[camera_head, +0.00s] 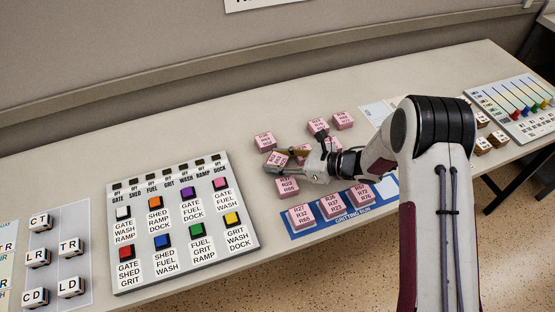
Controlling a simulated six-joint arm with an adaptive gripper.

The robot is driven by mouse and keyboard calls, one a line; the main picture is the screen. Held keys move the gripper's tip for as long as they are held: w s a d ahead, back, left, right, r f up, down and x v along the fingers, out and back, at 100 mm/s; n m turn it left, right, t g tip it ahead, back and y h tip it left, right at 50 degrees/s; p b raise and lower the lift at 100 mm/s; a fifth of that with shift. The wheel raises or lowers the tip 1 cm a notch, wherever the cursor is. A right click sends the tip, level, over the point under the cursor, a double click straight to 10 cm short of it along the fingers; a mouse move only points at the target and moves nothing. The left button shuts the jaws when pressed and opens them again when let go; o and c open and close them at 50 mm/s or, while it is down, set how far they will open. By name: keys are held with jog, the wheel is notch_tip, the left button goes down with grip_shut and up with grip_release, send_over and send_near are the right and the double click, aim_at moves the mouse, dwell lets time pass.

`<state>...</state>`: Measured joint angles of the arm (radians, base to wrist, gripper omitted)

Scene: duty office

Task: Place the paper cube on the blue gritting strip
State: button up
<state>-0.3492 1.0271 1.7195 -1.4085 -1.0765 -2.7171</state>
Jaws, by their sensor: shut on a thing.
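My gripper (283,161) reaches in from the right, low over the middle of the table. It is shut on a pink paper cube (277,158), which its fingers partly cover; whether this cube touches the table I cannot tell. The blue gritting strip (287,226) lies along the table's front edge, below and right of my gripper. Three pink printed cubes stand on it in a row: one at the left (301,218), one in the middle (331,206) and one at the right (360,196). The strip's right end, beside the last cube, shows no cube.
Loose pink cubes stand close around my gripper: one in front (287,188), one behind left (265,142), others behind right (343,120). A button panel (247,240) lies to the left, with lettered white cubes (71,287) beyond. A slider board (510,105) is far right.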

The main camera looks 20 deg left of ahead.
jog(key=shift+f, duration=0.1)
jog(key=o, duration=0.8)
jog(key=v, duration=1.2)
dwell(0.5)
